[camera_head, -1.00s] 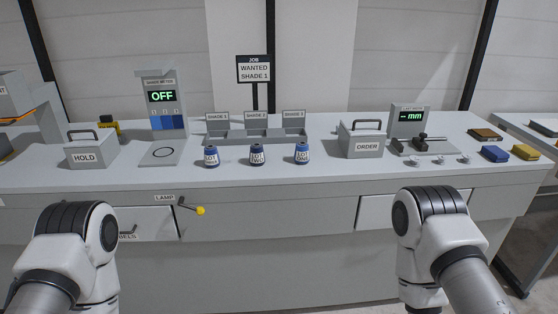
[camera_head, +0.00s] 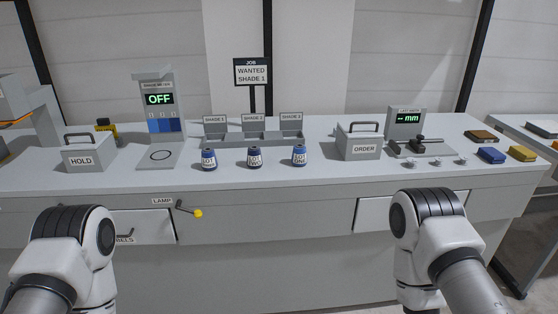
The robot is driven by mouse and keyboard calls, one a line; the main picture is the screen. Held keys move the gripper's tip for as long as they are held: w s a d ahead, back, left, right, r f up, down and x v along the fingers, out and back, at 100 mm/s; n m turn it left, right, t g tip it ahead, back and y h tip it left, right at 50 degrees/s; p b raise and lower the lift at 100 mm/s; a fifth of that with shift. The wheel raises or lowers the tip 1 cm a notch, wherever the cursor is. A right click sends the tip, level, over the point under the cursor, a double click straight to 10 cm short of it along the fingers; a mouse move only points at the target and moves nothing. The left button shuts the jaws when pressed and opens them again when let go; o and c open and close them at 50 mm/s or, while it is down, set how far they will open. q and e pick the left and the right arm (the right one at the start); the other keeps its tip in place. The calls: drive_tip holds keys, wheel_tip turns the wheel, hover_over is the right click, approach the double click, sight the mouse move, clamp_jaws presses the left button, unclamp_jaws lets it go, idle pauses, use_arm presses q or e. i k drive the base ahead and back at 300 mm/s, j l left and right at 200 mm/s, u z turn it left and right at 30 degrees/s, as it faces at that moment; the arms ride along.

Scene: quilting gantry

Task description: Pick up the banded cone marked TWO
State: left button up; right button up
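Three small blue cones with white label bands stand upright in a row on the grey bench (camera_head: 330,178): a left cone (camera_head: 208,160), a middle cone (camera_head: 254,158) and a right cone (camera_head: 299,156). The middle cone's band seems to read LOT TWO; the lettering is small, and the other two bands are hard to read. Nothing touches the cones. My arms come in at the lower left and lower right, in front of the bench. Both grippers are out of view.
Behind the cones is a grey rack (camera_head: 254,138) with SHADE signs. A shade meter (camera_head: 160,120) reading OFF and a HOLD box (camera_head: 88,155) stand left; an ORDER box (camera_head: 358,147) stands right. A lamp lever with yellow knob (camera_head: 198,213) juts from the bench front.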

sight(253, 159)
drive_tip(key=i+l, duration=0.25)
drive_tip(key=l, duration=0.15)
drive_tip(key=i+l, duration=0.3)
drive_tip(key=i+l+u, duration=0.1)
drive_tip(key=i+l, duration=0.15)
drive_tip(key=l, duration=0.25)
